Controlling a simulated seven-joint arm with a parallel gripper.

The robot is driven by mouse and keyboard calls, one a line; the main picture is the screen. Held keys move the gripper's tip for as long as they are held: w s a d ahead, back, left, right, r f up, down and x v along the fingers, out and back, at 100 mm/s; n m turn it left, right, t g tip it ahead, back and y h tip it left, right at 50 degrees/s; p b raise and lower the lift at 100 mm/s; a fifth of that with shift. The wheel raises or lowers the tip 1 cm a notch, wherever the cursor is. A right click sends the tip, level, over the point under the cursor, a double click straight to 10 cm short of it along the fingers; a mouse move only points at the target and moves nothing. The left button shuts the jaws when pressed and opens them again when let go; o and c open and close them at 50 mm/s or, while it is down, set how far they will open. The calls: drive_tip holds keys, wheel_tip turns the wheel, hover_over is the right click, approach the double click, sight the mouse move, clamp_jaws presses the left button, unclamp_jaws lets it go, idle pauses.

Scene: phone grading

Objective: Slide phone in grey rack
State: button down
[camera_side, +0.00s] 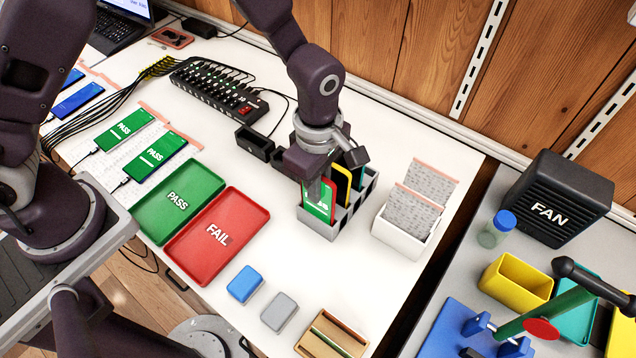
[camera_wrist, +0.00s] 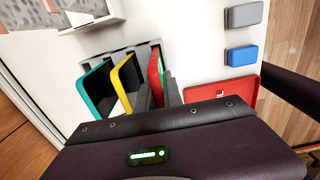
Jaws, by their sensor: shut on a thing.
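The grey rack (camera_side: 319,230) stands on the white table. A red-cased phone (camera_side: 318,204) with a green screen is upright in the slot at its front left end; it also shows in the wrist view (camera_wrist: 155,72). My gripper (camera_side: 322,184) is over the rack, shut on the upper part of this phone. A yellow-cased phone (camera_wrist: 125,74) and a teal-cased phone (camera_wrist: 97,88) stand in other slots of the rack. The held phone's bottom edge is hidden by the rack wall, so I cannot tell whether it rests on the slot floor.
A green PASS tray (camera_side: 178,208) and a red FAIL tray (camera_side: 217,237) lie left of the rack. A white bin (camera_side: 404,236) with grey pouches stands close on its right. A blue block (camera_side: 245,284) and a grey block (camera_side: 279,311) lie in front. Black holders (camera_side: 254,142) stand behind.

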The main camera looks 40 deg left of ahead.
drive_tip(key=shift+f, duration=0.15)
drive_tip(key=shift+f, duration=0.8)
drive_tip(key=c, duration=1.4)
unclamp_jaws()
drive_tip(key=shift+r, duration=3.55)
drive_tip(key=shift+r, duration=0.1)
